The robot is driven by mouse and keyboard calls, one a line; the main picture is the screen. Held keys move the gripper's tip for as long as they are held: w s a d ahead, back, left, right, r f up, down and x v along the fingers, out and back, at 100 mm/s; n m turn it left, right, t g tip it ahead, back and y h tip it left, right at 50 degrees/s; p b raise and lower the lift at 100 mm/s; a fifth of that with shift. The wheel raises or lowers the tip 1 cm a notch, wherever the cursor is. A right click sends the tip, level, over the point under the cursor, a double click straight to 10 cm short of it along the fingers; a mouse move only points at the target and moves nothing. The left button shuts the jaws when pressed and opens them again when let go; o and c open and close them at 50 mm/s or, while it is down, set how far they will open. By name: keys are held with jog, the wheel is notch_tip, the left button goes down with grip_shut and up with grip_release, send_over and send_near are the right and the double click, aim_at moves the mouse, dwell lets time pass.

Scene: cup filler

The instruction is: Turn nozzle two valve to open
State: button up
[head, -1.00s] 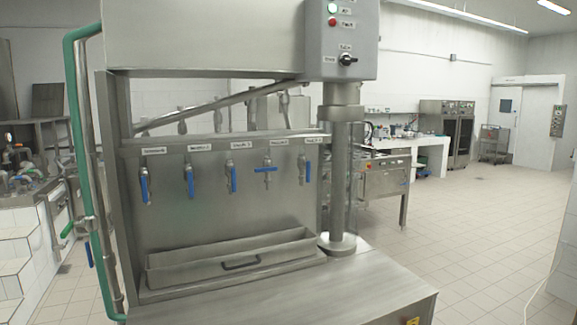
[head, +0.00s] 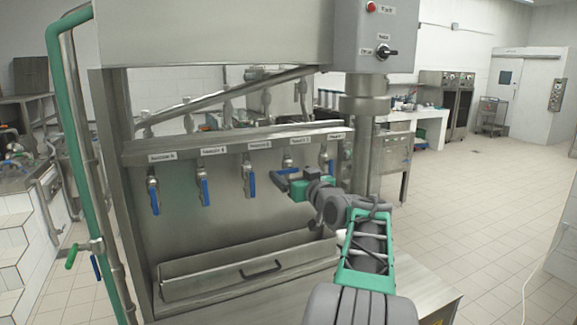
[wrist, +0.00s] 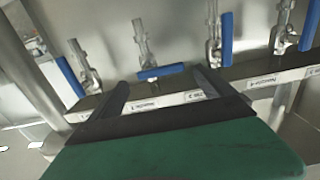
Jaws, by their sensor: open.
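A row of blue-handled valves runs under the machine's ledge. The fourth from the left in the head view has a sideways handle (head: 286,171); its label is too blurred to read surely, so I cannot confirm it is nozzle two. The other handles, such as the third valve's (head: 249,184), hang down. My gripper (head: 279,185) is at the fourth valve, partly covering it. In the wrist view, which is upside down, my gripper (wrist: 161,80) is open, with the sideways handle (wrist: 160,71) across the gap near the fingertips. Contact cannot be told.
A steel trough (head: 215,285) with a dark handle lies below the valves. The rightmost valve handle (wrist: 68,78) is close beside my gripper. A steel column (head: 364,150) stands to the right, under a control box (head: 375,30). Open tiled floor (head: 480,210) lies further right.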

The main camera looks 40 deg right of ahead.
jog(key=shift+x, duration=0.9)
jog(key=shift+a, duration=0.1)
jog(key=shift+c, duration=0.2)
jog(key=c, duration=1.3)
